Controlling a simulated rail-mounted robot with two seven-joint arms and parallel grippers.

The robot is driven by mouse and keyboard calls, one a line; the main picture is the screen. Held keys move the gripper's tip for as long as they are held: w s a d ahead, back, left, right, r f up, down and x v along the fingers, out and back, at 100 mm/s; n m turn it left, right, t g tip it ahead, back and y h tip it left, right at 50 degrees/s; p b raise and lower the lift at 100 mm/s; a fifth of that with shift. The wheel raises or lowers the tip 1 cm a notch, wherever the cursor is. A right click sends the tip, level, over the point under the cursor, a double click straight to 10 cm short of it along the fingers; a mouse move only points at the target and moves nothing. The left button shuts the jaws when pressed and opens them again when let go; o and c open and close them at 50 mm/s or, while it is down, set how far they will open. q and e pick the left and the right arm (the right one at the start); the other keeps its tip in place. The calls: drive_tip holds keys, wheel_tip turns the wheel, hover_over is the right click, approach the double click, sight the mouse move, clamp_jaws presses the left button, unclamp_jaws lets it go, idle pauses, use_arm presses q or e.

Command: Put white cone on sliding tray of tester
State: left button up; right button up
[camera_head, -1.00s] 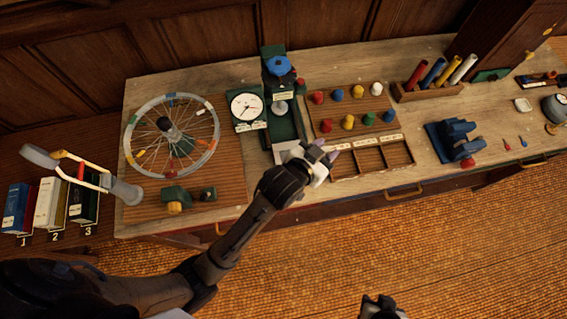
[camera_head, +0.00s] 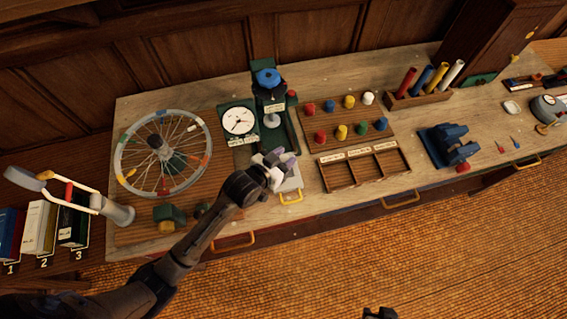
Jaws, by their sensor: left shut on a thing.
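My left gripper (camera_head: 283,161) is shut on a small pale thing, seemingly the white cone, mostly hidden by the fingers. It is in front of the green tester (camera_head: 289,112), over the pale sliding tray (camera_head: 291,184). The tray sticks out toward me and has a yellow handle (camera_head: 291,198). I cannot tell whether the held thing touches the tray. A small white piece (camera_head: 368,97) also stands on the board of coloured pieces. A dark part of my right gripper (camera_head: 380,314) shows at the bottom edge; its jaws cannot be made out.
Several coloured pieces stand on the wooden board (camera_head: 334,119) right of the tester. A box with three compartments (camera_head: 344,183) lies in front of it. A spoked wheel (camera_head: 128,139) stands to the left, a blue clamp (camera_head: 432,148) to the right.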

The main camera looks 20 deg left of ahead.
use_arm(q)
drive_tip(key=shift+f, duration=2.05)
drive_tip(key=shift+f, duration=0.15)
drive_tip(key=o, duration=0.9)
drive_tip(key=shift+s+a+r, duration=0.15)
drive_tip(key=shift+s+r, duration=0.1)
drive_tip(key=shift+s, duration=0.05)
drive_tip(key=s+a+g, duration=0.1)
drive_tip(key=s, duration=0.5)
drive_tip(key=s+a+g+y, duration=0.1)
drive_tip(key=s+a+g, duration=0.1)
drive_tip(key=s, duration=0.4)
drive_tip(key=s+a+n+g+y, duration=0.1)
drive_tip(key=s, duration=0.5)
drive_tip(key=shift+a+r+g, duration=0.2)
drive_tip(key=shift+g, duration=0.1)
drive_tip(key=s+g+y, duration=0.1)
drive_tip(key=s, duration=0.2)
drive_tip(key=s+a+g, duration=0.1)
drive_tip(key=s+g, duration=0.1)
drive_tip(key=s, duration=0.2)
drive_tip(key=s+a+f+n+g+y, duration=0.1)
drive_tip(key=s+g, duration=0.1)
drive_tip(key=s, duration=0.1)
drive_tip(key=shift+s+a+y, duration=0.1)
drive_tip(key=shift+s+y, duration=0.2)
